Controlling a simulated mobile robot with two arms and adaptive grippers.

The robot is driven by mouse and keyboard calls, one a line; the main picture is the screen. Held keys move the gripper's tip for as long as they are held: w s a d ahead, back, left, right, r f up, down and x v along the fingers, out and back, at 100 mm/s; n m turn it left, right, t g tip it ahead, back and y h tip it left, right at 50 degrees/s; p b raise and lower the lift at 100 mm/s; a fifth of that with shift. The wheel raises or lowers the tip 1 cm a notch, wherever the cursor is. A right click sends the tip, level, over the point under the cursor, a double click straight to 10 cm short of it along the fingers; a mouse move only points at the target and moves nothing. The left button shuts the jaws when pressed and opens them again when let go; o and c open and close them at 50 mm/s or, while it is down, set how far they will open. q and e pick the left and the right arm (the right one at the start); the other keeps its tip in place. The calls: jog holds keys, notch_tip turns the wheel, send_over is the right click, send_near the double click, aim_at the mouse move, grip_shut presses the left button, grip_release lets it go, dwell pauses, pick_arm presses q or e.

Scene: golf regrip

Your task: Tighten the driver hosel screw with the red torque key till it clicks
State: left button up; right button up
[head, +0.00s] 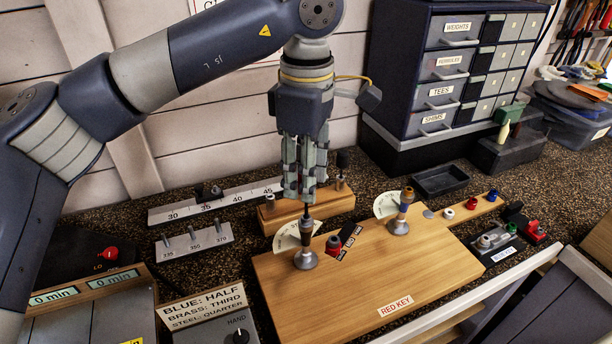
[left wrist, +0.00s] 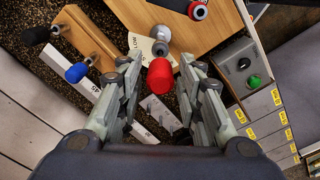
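My left gripper (head: 306,198) points straight down over the left clubhead fitting on the wooden board (head: 350,295). In the left wrist view the red key's handle (left wrist: 160,76) stands between the open fingers, with gaps visible on both sides. In the head view the fingers hide the handle, and a thin dark shaft (head: 306,213) runs down below them. The grey hosel (head: 306,259) sits under the shaft beside a pale dial (head: 290,238); it also shows in the left wrist view (left wrist: 161,48). Whether the key's tip is seated cannot be told. My right gripper is out of view.
A wooden key rack (head: 330,207) stands close behind; its blue handle (left wrist: 76,72) and black handle (left wrist: 36,36) show. A second hosel (head: 399,226) with a dial stands at right. A "RED KEY" label (head: 395,305) lies on the board's clear front area.

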pick_arm(q)
jog(key=n+b, duration=0.1)
jog(key=n, duration=0.3)
jog(key=shift+n, duration=1.2)
grip_shut()
jog(key=m, duration=0.2)
jog(key=shift+r+m+p, duration=0.15)
jog(key=shift+m+p, duration=0.15)
jog(key=shift+p, duration=0.1)
jog(key=shift+m, duration=0.6)
jog(key=c, duration=0.7)
grip_release()
grip_shut()
jog(key=shift+r+p, duration=1.2)
jog(key=shift+r, duration=0.2)
